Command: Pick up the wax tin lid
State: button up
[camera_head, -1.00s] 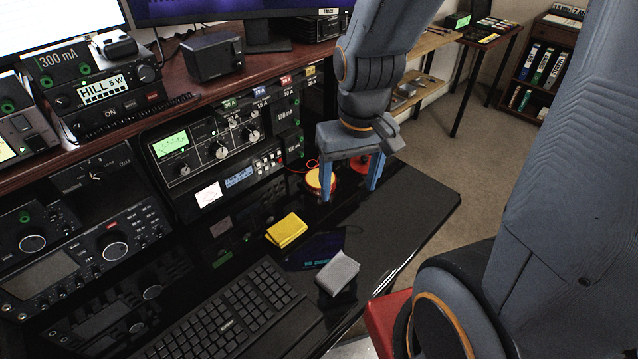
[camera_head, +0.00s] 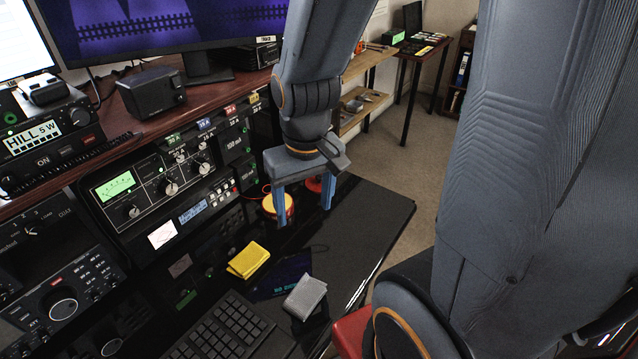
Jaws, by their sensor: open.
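A small round tin (camera_head: 274,207) with a yellow top and a reddish side stands on the glossy black desk; part of it is behind my gripper's left finger. A red round piece (camera_head: 314,184) lies just behind it, partly hidden by my gripper; I cannot tell for sure which of these is the wax tin lid. My gripper (camera_head: 303,213) points down with its two blue fingers apart and nothing between them. Its left finger overlaps the tin in view; I cannot tell whether they touch.
A folded yellow cloth (camera_head: 249,260) and a grey block-like item (camera_head: 305,297) lie nearer on the desk. A keyboard (camera_head: 220,330) is at the front left. Radio equipment (camera_head: 165,190) lines the left side. The desk's right part (camera_head: 370,215) is clear.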

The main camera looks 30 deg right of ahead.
aim_at(313, 185)
jog(key=u, duration=2.35)
jog(key=k, duration=1.65)
jog(key=z, duration=1.4)
jog(key=i, duration=1)
jog(key=z, duration=0.05)
